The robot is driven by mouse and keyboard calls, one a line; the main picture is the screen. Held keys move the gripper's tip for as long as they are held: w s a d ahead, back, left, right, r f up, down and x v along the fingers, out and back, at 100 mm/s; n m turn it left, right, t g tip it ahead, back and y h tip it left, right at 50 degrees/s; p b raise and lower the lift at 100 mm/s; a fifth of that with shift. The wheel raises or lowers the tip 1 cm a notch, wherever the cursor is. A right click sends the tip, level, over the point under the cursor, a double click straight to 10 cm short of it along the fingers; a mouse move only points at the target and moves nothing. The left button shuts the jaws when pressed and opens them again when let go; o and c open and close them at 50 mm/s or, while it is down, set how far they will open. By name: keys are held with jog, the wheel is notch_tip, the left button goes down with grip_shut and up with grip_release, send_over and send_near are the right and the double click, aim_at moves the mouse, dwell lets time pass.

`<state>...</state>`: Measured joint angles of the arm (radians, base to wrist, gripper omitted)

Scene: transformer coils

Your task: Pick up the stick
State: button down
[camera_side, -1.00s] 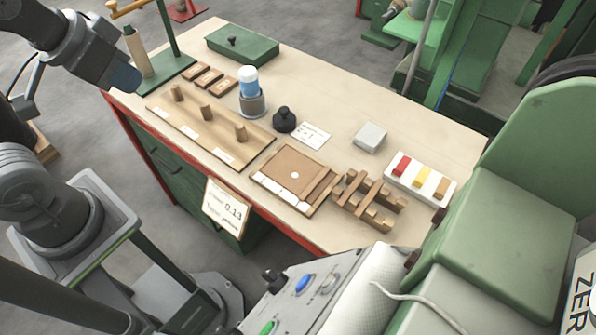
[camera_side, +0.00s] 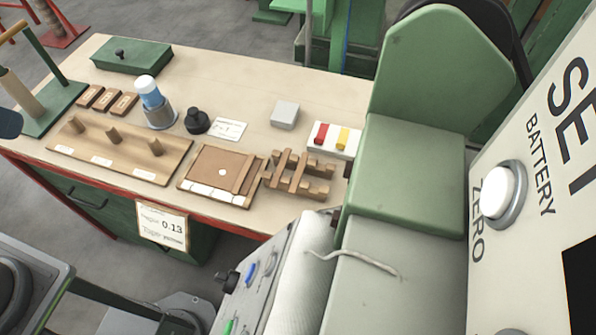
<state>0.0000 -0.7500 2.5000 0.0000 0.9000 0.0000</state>
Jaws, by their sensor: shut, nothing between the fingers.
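Two wooden sticks (camera_side: 299,171) lie side by side across a notched wooden rack (camera_side: 318,190) on the right part of the table. Another slim wooden strip (camera_side: 245,174) lies along the right side of a square brown board (camera_side: 209,171) just left of the rack. I cannot tell which of these is the task's stick. My gripper's fingers are not visible. Only a dark rounded end of my arm shows at the left edge, far from the rack.
The table (camera_side: 240,85) also holds a long board with several pegs (camera_side: 120,150), a blue-and-white bottle in a grey holder (camera_side: 151,97), a black knob (camera_side: 197,121), a grey block (camera_side: 285,114) and a white tray (camera_side: 333,141) with coloured blocks. A green machine (camera_side: 415,165) borders the right side.

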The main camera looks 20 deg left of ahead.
jog(key=c, duration=1.8)
grip_release()
jog(key=shift+c, duration=0.2)
jog(key=o, duration=0.8)
